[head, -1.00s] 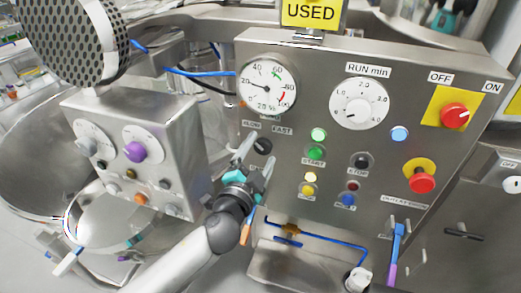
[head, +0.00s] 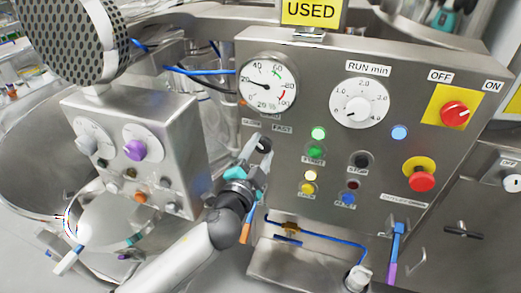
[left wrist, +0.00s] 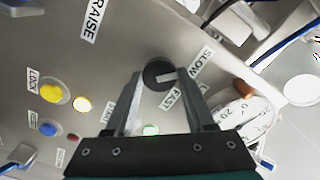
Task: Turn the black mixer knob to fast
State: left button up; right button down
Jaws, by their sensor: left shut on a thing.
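The black mixer knob (head: 264,143) sits on the steel panel below the pressure gauge, by the SLOW and FAST labels. It also shows in the left wrist view (left wrist: 156,72), with a white pointer mark directed right, toward the SLOW and FAST labels. My left gripper (head: 258,152) is at the knob, its two fingers on either side of it and shut on it. In the left wrist view the fingers partly cover the knob's sides. My right gripper is not in view.
Right of the knob are a green START button (head: 315,153), a black STOP button (head: 361,160) and a yellow button (head: 307,188). A red emergency button (head: 421,180) and a red OFF/ON switch (head: 454,115) are further right. A smaller control box (head: 175,110) stands at left.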

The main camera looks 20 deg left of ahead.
pick_arm(q)
grip_shut()
jog(key=shift+m, duration=0.3)
jog(key=m+p, duration=0.1)
jog(key=m, duration=0.2)
jog(key=shift+m, duration=0.3)
jog(key=m+p, duration=0.1)
jog(key=m, duration=0.3)
jog(key=shift+m+p, duration=0.3)
jog(key=m+p, duration=0.1)
jog(key=m, duration=0.4)
jog(key=shift+p, duration=0.3)
jog(key=shift+f+m+p, duration=0.1)
jog(key=shift+m+p, duration=0.45)
jog(key=shift+m, duration=1.45)
